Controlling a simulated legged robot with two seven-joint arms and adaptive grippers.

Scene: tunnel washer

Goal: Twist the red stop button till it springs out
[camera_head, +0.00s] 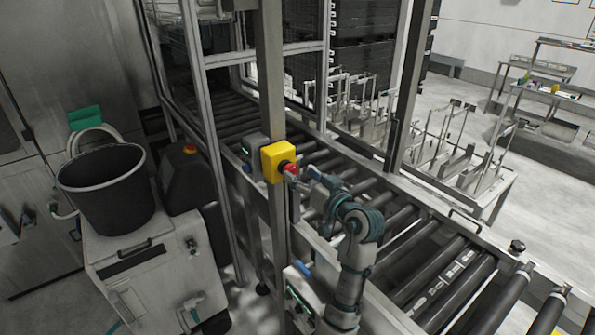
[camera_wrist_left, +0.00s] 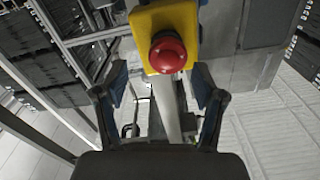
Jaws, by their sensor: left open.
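The red stop button (camera_head: 291,170) sticks out of the side of a yellow box (camera_head: 273,158) on an upright grey post. In the left wrist view the round red button (camera_wrist_left: 167,53) is near the top middle, on the face of the yellow box (camera_wrist_left: 143,20). My left gripper (camera_head: 304,177) is at the button's right in the head view. In the wrist view its two fingers (camera_wrist_left: 160,92) are spread wide, with nothing between the pads; the button appears above and between the tips. Whether a finger touches it I cannot tell. My right gripper is not in view.
The post (camera_head: 271,75) stands beside a roller conveyor (camera_head: 425,255). A grey control box (camera_head: 252,150) is just behind the yellow box. A black bucket (camera_head: 105,187) stands on a white machine at left. Open floor lies at far right.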

